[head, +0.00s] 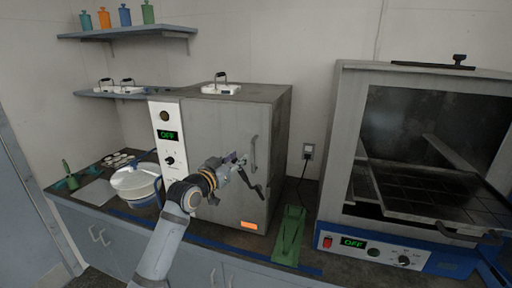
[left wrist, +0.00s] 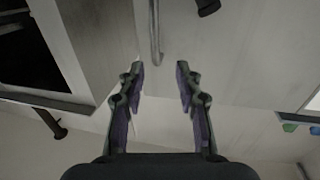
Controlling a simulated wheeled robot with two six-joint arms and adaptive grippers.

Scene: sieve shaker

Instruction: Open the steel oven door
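The steel oven (head: 225,140) is a grey box on the counter with a white control strip at its left showing a green OFF. Its front door looks shut. A vertical bar handle (head: 254,152) is near the door's right edge. My left gripper (head: 251,176) is in front of the door, by the lower part of the handle. In the left wrist view the gripper (left wrist: 159,72) is open and empty. The handle (left wrist: 156,35) shows just beyond the fingertips, in line with the gap between them. I see no contact. My right gripper is out of view.
A second oven (head: 343,150) with a dark window and blue base stands at the right. A green stand (head: 290,236) lies between the ovens. A white pot (head: 136,181) is at the left. Shelves (head: 127,33) hold bottles. A white handled piece (head: 221,88) sits on the oven.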

